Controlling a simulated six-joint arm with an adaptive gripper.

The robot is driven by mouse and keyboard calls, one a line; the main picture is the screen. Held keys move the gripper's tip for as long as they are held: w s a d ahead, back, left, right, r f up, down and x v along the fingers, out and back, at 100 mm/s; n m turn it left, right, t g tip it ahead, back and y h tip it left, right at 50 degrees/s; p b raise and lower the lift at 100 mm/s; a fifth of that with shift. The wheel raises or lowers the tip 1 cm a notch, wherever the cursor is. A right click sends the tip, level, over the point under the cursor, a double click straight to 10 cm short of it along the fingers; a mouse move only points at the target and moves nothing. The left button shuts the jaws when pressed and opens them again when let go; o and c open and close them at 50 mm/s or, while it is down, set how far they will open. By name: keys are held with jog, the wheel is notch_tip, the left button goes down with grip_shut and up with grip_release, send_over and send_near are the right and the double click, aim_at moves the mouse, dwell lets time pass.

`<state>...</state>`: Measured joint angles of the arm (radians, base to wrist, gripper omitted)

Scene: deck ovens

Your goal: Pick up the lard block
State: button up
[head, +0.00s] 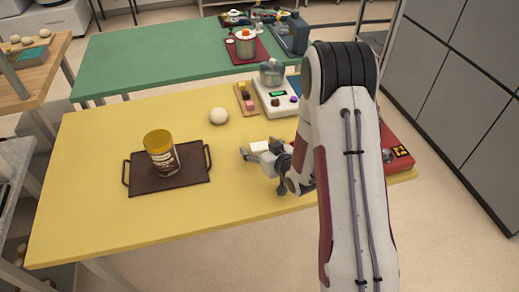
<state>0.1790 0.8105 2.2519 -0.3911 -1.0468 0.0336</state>
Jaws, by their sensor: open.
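A small pale, whitish block (259,147), which looks like the lard block, is on the yellow table (90,225), right of the dark tray. My gripper (259,151) is low over the table at this block, with its fingers open. The block seems to lie between or just behind the fingers. I cannot tell whether they touch it. My gripper and arm hide part of the block and the table's right side.
A dark tray (190,184) with handles holds a yellow-lidded jar (161,160). A white dough ball (218,116), a small board (246,106) with coloured pieces and a white scale (275,103) stand behind. A red item (399,158) is partly hidden by my arm. The table's front left is clear.

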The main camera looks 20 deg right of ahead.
aim_at(260, 146)
jog(key=c, duration=1.2)
jog(key=shift+r, duration=0.15)
jog(key=shift+r, duration=4.9)
